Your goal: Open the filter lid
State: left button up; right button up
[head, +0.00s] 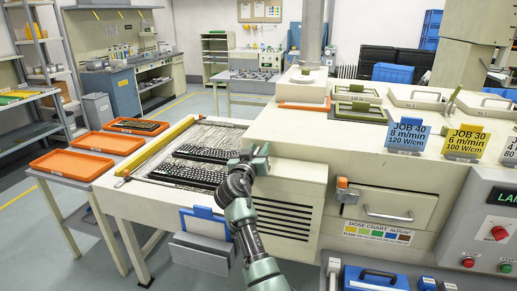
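My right gripper (257,152) is at the right edge of the conveyor bed, beside the cream machine housing. It is small in the picture, and I cannot tell whether its fingers are apart. It seems to hold nothing. Several lids or covers lie on top of the cream machine (290,130): a flat panel with a green handle (358,92), a green-framed part (360,111) in front of it, and pale panels with handles (415,97) to the right. I cannot tell which is the filter lid. No lid stands visibly raised. My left gripper is out of view.
Orange trays (72,162) stand on a side table at the left. Job cards (407,134) stand along the machine's front edge. A blue toolbox (375,279) is at the bottom. Floor is free at left.

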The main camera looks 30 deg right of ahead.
grip_shut()
dwell(1.4)
